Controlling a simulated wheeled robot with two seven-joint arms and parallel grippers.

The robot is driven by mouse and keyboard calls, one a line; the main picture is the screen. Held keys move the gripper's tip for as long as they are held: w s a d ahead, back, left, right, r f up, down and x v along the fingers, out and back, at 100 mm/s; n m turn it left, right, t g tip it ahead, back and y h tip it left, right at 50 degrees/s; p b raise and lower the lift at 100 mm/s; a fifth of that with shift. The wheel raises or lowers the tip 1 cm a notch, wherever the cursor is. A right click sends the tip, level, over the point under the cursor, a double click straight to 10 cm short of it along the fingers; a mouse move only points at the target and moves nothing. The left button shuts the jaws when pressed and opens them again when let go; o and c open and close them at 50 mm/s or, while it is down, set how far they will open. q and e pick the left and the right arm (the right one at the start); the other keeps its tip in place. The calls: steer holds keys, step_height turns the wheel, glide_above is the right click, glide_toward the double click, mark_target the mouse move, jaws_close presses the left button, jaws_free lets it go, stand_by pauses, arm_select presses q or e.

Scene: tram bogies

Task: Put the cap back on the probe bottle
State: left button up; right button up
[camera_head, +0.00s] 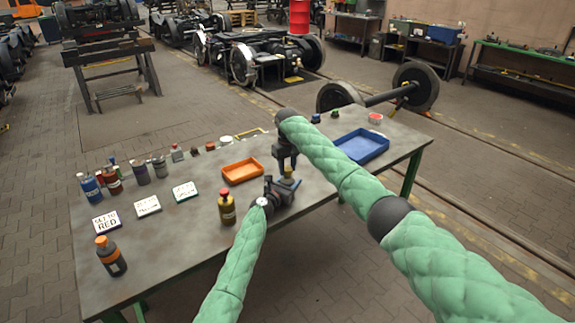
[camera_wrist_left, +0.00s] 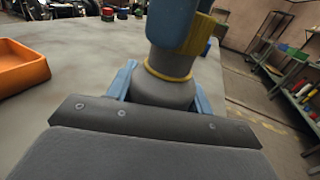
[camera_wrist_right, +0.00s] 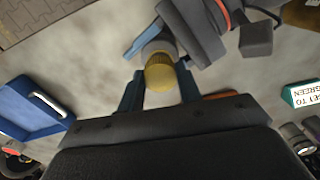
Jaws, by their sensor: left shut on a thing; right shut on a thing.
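The probe bottle (camera_wrist_left: 165,92) is grey and stands between the blue fingers of my left gripper (camera_wrist_left: 160,88), which is shut on it. In the head view, my left gripper (camera_head: 279,193) is over the table's front edge. The yellow cap (camera_wrist_right: 160,75) is between the fingers of my right gripper (camera_wrist_right: 160,88), which is shut on it. I cannot tell whether the cap is seated. In the head view, my right gripper (camera_head: 287,160) is directly above the left.
An orange tray (camera_head: 242,171) lies left of the grippers and a blue tray (camera_head: 361,145) lies right. A red-capped olive bottle (camera_head: 227,207) stands close to my left gripper. A dark orange-capped bottle (camera_head: 111,256), several other bottles and label signs (camera_head: 106,221) occupy the left side.

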steer(key=shift+f, duration=0.6)
stand_by(0.7)
